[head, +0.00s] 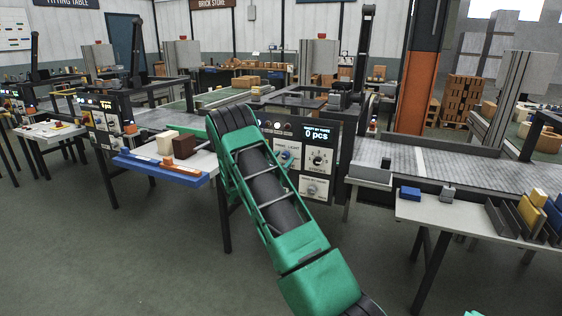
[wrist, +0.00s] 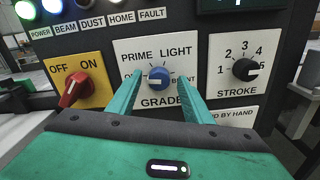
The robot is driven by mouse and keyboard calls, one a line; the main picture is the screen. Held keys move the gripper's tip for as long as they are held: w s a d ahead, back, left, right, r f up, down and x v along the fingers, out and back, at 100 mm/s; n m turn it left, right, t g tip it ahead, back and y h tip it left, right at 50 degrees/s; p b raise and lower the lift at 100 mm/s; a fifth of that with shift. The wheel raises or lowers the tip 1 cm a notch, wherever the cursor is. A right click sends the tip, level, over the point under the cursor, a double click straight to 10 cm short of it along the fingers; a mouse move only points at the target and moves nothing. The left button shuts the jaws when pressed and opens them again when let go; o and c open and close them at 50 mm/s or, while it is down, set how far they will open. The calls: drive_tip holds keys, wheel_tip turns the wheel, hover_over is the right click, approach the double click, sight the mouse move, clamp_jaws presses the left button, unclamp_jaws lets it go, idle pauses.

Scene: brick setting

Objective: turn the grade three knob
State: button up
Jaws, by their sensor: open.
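The grade knob (wrist: 158,76) is a round blue knob on a white plate marked GRADE, with PRIME and LIGHT above it and a partly hidden word at its right. I cannot make out clearly where its pointer stands. My gripper (wrist: 159,77) is open, with one green finger on each side of the knob in the wrist view. I cannot tell whether the fingers touch it. In the head view the blue knob (head: 287,156) shows just right of my arm, and my gripper is hidden there behind my arm.
A black stroke knob (wrist: 244,69), numbered 1 to 5, sits close at the right. A red OFF/ON switch (wrist: 73,92) sits at the left. Indicator lamps (wrist: 89,5) line the panel's top. A display (head: 318,133) reads 0 pcs. A conveyor (head: 455,170) lies at the right.

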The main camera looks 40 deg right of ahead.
drive_tip(key=shift+w+d, duration=0.15)
drive_tip(key=shift+d, duration=0.25)
